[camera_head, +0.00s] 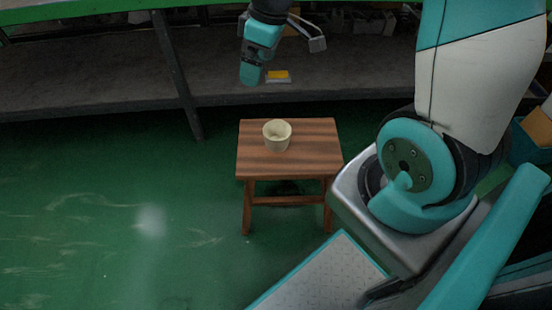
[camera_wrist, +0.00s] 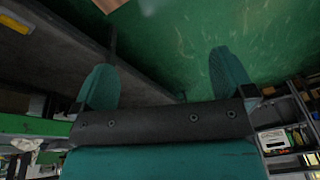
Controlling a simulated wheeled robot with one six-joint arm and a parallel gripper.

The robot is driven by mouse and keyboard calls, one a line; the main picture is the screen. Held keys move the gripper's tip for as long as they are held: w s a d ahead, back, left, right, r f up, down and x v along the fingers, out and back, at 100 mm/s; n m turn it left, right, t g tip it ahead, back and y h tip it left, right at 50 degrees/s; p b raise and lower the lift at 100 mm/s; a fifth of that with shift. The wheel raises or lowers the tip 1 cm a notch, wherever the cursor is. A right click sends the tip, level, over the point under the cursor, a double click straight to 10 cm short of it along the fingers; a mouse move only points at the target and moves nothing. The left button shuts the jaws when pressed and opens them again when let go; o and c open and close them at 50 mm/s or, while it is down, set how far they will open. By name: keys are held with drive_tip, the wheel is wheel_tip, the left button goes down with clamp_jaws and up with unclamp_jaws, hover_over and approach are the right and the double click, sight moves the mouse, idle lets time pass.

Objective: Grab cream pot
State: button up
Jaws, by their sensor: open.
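The cream pot (camera_head: 277,135) is a small, pale, round, open-topped pot. It stands upright on a small wooden stool (camera_head: 317,146), a little left of the middle of its top. My gripper (camera_head: 251,75) is up and behind the pot in the head view, apart from it. In the wrist view my gripper (camera_wrist: 160,72) has its two teal fingers wide apart with nothing between them. The pot does not show in the wrist view; only a corner of the stool (camera_wrist: 108,5) shows at the top edge.
A long grey shelf (camera_head: 120,80) with a green-topped bench runs behind the stool. A small yellow and white item (camera_head: 277,76) lies on the shelf near my gripper. The green floor (camera_head: 110,210) left of the stool is clear. A rack (camera_wrist: 285,125) shows right in the wrist view.

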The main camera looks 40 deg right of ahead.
drive_tip(key=w+d+f+h+b, duration=0.1)
drive_tip(key=d+f+b, duration=0.2)
drive_tip(key=d+f, duration=0.35)
drive_tip(key=w+d+f+b, duration=0.2)
drive_tip(key=d+f+b, duration=0.1)
drive_tip(key=f, duration=0.6)
drive_tip(key=b, duration=0.4)
approach(276, 135)
drive_tip(key=a, duration=0.1)
drive_tip(key=s+a, duration=0.1)
drive_tip(key=shift+s+a+f+n, duration=0.25)
drive_tip(key=shift+f+n, duration=0.05)
drive_tip(key=shift+f, duration=0.1)
drive_tip(key=f, duration=0.2)
drive_tip(key=f+b, duration=0.2)
drive_tip(key=f, duration=0.1)
drive_tip(key=shift+a+f, duration=0.25)
drive_tip(key=shift+f, duration=0.1)
drive_tip(key=shift+r, duration=0.1)
drive_tip(key=c, duration=0.7)
drive_tip(key=shift+r, duration=0.1)
